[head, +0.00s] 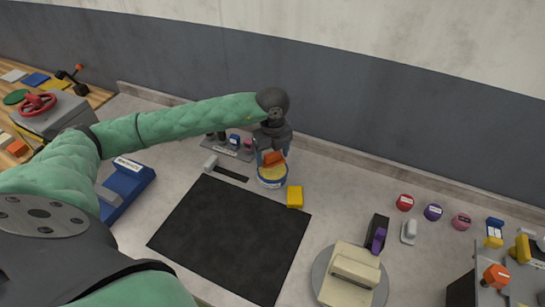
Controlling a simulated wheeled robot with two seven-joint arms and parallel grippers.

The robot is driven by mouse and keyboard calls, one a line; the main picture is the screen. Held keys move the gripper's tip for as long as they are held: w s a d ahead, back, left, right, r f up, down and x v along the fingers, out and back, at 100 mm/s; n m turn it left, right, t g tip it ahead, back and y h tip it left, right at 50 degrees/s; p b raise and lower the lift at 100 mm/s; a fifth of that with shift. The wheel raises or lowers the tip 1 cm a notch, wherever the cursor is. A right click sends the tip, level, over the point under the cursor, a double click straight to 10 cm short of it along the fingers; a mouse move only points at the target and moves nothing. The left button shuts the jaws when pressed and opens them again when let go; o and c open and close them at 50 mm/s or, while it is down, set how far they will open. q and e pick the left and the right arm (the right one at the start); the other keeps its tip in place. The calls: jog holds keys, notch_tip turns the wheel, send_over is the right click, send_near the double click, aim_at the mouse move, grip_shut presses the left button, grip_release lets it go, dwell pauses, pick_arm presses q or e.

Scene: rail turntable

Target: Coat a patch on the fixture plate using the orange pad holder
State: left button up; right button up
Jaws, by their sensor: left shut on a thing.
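My left gripper (271,150) reaches in from the left and points down. It is shut on the orange pad holder (274,159), whose upper part shows between the fingers. The holder is at the mouth of a round tub (272,182) with a blue band and yellow contents. Its lower end is hidden, so I cannot tell whether it touches the contents. A beige block-like fixture (352,272) sits on a round grey turntable (325,262) at lower right. I cannot tell which surface is the fixture plate. My right gripper is not in view.
A yellow block (295,196) stands right of the tub. A large black mat (232,238) lies in front. A blue box (127,180) is at left. A black and purple item (377,236) stands by the turntable. Red (405,202), purple and pink round items line the back right.

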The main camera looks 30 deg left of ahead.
aim_at(272, 153)
pick_arm(q)
jog(key=shift+r+p, duration=0.45)
jog(key=shift+r, duration=1.4)
